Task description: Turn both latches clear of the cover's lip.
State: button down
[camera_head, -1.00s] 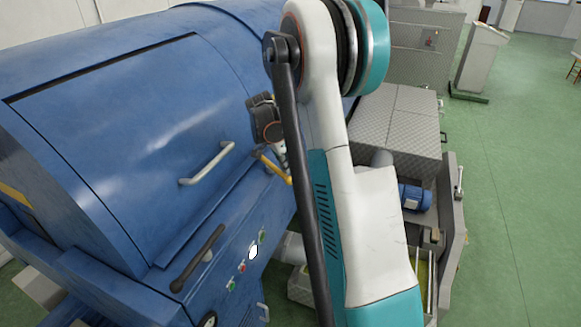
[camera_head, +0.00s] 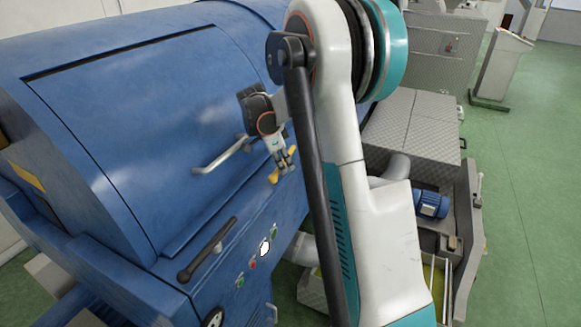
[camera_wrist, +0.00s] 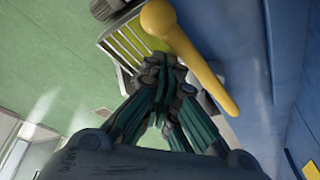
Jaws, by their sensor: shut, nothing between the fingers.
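The yellow latch (camera_head: 273,178) sits by the lower right edge of the blue cover (camera_head: 130,120). It slants from lower left to upper right, its middle hidden behind my gripper (camera_head: 286,169). The wrist view shows its round end and bar (camera_wrist: 200,68) just beyond and right of the fingers. My gripper (camera_wrist: 165,70) is shut and empty, right at the latch; I cannot tell whether they touch. A dark lever with a pale hub (camera_head: 228,229), apparently the other latch, lies below the cover's left part, slanting up to the right. My gripper is well away from it.
A pale bar handle (camera_head: 220,156) stands out from the cover left of my gripper. Buttons (camera_head: 264,247) sit on the panel below. A blue motor (camera_head: 431,204) and metal housing (camera_head: 410,125) stand to the right. Green floor there is open.

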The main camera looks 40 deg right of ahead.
jog(key=shift+w+a, duration=0.25)
jog(key=shift+a, duration=0.05)
jog(key=shift+w+a, duration=0.1)
dwell(0.4)
notch_tip(320, 180, up, 10)
jog(key=shift+s+r, duration=0.15)
jog(key=shift+s, duration=0.1)
dwell(0.6)
dwell(0.4)
